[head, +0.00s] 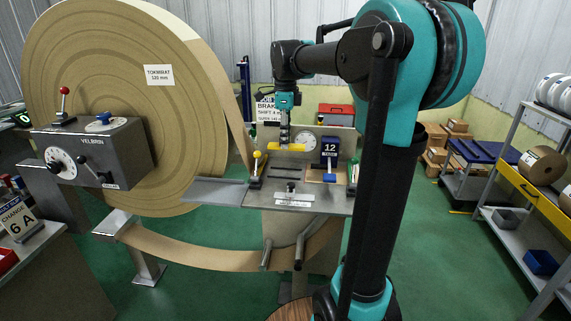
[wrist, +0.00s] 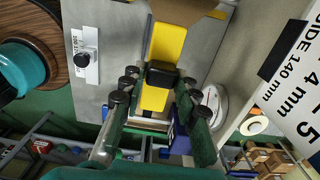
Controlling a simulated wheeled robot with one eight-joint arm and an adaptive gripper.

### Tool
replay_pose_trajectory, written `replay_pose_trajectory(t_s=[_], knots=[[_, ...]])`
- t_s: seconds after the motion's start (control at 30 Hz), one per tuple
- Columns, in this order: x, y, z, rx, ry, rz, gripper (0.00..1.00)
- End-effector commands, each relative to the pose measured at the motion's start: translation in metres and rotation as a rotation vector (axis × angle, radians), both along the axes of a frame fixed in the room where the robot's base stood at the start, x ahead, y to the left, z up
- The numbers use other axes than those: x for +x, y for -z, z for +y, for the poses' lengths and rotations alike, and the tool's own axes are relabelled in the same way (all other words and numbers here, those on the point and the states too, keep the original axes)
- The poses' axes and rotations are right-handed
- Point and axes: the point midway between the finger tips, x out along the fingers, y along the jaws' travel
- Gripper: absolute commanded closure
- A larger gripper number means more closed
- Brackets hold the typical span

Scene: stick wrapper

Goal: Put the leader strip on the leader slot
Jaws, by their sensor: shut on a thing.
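A yellow strip (head: 293,147), which I take to be the leader strip, is held level above the grey work plate in the head view. In the wrist view the yellow strip (wrist: 167,45) runs lengthwise between my fingers, with brown paper at its upper end. My gripper (head: 284,142) points down and is shut on the strip; its fingers (wrist: 158,110) also show in the wrist view. Below it, narrow dark slots (head: 291,187) lie in the work plate (head: 237,192). I cannot tell for certain which is the leader slot. The strip is apart from the plate.
A large brown paper roll (head: 120,50) and grey control box (head: 90,153) fill the left. Shelving (head: 525,190) is at right; green floor lies between.

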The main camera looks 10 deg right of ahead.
Motion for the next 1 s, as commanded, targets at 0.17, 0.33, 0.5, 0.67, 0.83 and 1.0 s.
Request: replay_pose_trajectory(t_s=[0.17,0.33,0.5,0.67,0.83,1.0], knots=[[0.0,0.037,0.0,0.0,0.0,0.0,0.99],[0.0,0.053,0.0,0.0,0.0,0.0,0.99],[0.0,0.065,0.0,0.0,0.0,0.0,0.99],[0.0,0.086,0.0,0.0,0.0,0.0,0.99],[0.0,0.092,0.0,0.0,0.0,0.0,0.99],[0.0,0.093,0.0,0.0,0.0,0.0,0.99]])
